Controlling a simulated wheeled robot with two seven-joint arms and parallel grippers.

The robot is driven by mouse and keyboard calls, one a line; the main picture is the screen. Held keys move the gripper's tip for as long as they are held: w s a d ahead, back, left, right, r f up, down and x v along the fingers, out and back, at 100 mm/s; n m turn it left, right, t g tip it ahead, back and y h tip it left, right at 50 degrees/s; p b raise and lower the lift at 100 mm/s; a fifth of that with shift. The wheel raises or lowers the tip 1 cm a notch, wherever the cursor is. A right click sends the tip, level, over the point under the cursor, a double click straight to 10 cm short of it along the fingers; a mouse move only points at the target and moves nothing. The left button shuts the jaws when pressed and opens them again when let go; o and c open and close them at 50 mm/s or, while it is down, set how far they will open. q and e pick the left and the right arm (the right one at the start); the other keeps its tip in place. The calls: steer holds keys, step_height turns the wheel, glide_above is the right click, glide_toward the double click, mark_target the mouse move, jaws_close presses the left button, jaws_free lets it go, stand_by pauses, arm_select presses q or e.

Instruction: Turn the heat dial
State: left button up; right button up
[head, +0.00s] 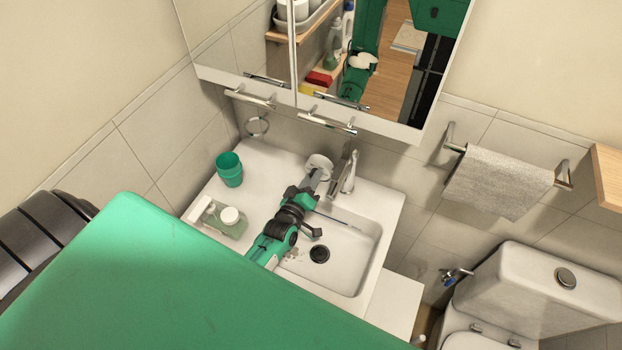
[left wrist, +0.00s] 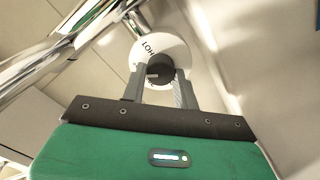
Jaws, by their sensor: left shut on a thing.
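The heat dial (head: 319,161) is a white round plate on the wall behind the sink, left of the faucet in the head view. In the left wrist view the dial (left wrist: 180,47) shows the letters HOT on its white face and a dark round knob (left wrist: 154,69) at its centre. My left gripper (head: 314,182) reaches over the basin to the dial. In the left wrist view its two fingers (left wrist: 158,82) are on either side of the knob, shut on it. My right gripper is not in view.
A chrome faucet (head: 349,172) stands just right of my left gripper. A mirror cabinet (head: 372,115) with bar handles hangs above. A toilet (head: 535,290) is at right.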

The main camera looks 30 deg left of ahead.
arm_select(q)
steer(key=shift+f, duration=0.15)
steer(key=o, duration=1)
steer(key=shift+s+d+b, duration=0.15)
steer(key=shift+s+b, duration=0.45)
steer(key=shift+s, duration=1.3)
steer(key=shift+s+d+b, duration=0.1)
steer(key=shift+s+b, duration=0.5)
steer(key=shift+s, duration=1.25)
